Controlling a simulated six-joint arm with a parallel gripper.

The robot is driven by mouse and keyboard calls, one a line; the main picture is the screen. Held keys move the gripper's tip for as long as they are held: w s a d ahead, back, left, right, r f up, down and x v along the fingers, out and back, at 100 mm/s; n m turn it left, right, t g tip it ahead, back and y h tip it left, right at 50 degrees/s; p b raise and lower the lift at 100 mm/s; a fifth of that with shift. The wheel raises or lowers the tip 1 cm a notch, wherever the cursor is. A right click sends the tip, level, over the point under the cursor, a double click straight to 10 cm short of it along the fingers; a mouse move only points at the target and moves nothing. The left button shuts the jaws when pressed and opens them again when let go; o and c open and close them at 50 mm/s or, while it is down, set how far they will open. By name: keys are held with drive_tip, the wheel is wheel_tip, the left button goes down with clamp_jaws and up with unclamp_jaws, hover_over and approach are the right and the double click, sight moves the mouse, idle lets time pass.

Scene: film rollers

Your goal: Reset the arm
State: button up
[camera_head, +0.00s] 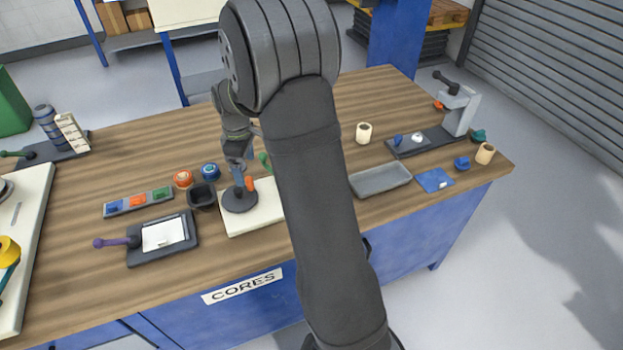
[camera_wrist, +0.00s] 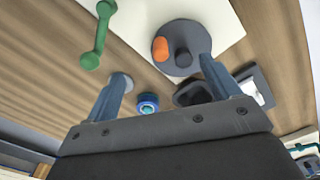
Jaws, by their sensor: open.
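My arm crosses the middle of the head view and hides part of the table. My gripper (camera_head: 236,165) points down over the table, close to a dark round base (camera_head: 240,200) with an orange peg (camera_head: 250,184) and a dark peg on a cream board (camera_head: 262,215). In the wrist view my gripper (camera_wrist: 163,75) has its two fingers wide apart with nothing between them. The round base (camera_wrist: 178,35) and the orange peg (camera_wrist: 161,49) show beyond the fingers. A green handled piece (camera_wrist: 98,35) lies near the left finger.
A dark cup (camera_head: 201,195), an orange roll (camera_head: 183,179) and a blue roll (camera_head: 210,171) stand left of the gripper. A grey tray (camera_head: 380,180), a cream core (camera_head: 364,133) and a grey press (camera_head: 458,112) are on the right.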

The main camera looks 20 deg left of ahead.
sight(248, 181)
drive_tip(key=shift+r, duration=0.2)
wheel_tip(248, 181, down, 7)
drive_tip(key=shift+f, duration=0.1)
idle(0.6)
